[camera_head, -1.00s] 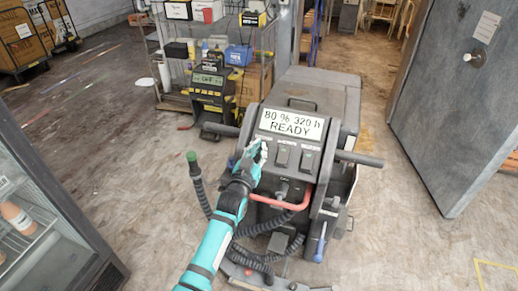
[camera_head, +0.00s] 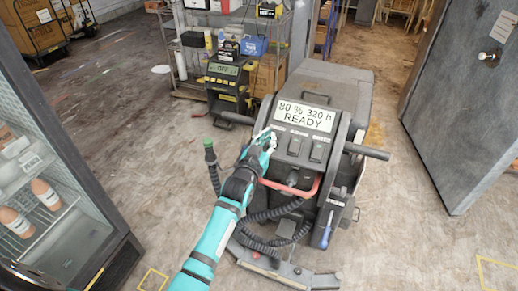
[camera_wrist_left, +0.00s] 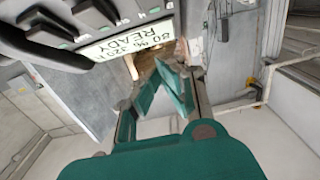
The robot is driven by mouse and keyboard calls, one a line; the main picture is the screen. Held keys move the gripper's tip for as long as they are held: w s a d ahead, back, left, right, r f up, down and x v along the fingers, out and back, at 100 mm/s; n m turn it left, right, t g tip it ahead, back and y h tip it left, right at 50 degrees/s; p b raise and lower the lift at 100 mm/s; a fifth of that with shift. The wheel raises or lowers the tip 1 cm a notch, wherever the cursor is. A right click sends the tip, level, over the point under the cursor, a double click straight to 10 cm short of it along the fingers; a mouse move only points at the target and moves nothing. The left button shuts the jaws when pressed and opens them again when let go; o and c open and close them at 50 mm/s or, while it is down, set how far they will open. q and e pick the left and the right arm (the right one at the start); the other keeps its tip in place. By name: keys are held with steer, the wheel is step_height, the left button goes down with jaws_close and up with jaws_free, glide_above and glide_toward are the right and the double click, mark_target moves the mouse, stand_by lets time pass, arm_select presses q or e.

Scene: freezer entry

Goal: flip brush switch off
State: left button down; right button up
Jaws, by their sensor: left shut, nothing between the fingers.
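The grey floor machine has a sloped control panel with a white display (camera_head: 304,114) reading "80 % 320 h READY". Below it two dark rocker switches (camera_head: 294,146) (camera_head: 316,151) show plainly. My left gripper (camera_head: 268,135) is shut and empty at the panel's left end. It covers the spot left of these switches, so any switch there is hidden. The small labels are too blurred to read surely. In the left wrist view the display (camera_wrist_left: 136,38) is upside down, with dark switches (camera_wrist_left: 92,12) beside it. The gripper fingers (camera_wrist_left: 168,88) are in front of the panel edge; contact is unclear.
A red bar (camera_head: 290,188) and black handles (camera_head: 367,151) stick out from the machine. A glass-door fridge (camera_head: 62,190) is near left, a grey door (camera_head: 465,110) right, and a loaded shelf (camera_head: 190,85) behind.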

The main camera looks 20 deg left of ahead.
arm_select(q)
steer(key=shift+s+a+r+b, duration=0.1)
steer(key=shift+s+r+b, duration=0.1)
steer(key=shift+s, duration=0.8)
steer(key=shift+s+a+r+b, duration=0.15)
steer(key=shift+s+b, duration=0.1)
steer(key=shift+s, duration=0.7)
steer(key=shift+s+d+r+b, duration=0.1)
steer(key=shift+s+r+b, duration=0.1)
steer(key=shift+s, duration=0.8)
arm_select(e)
steer(key=shift+w+d+f, duration=0.1)
steer(key=shift+w+f, duration=0.35)
steer(key=shift+f, duration=0.4)
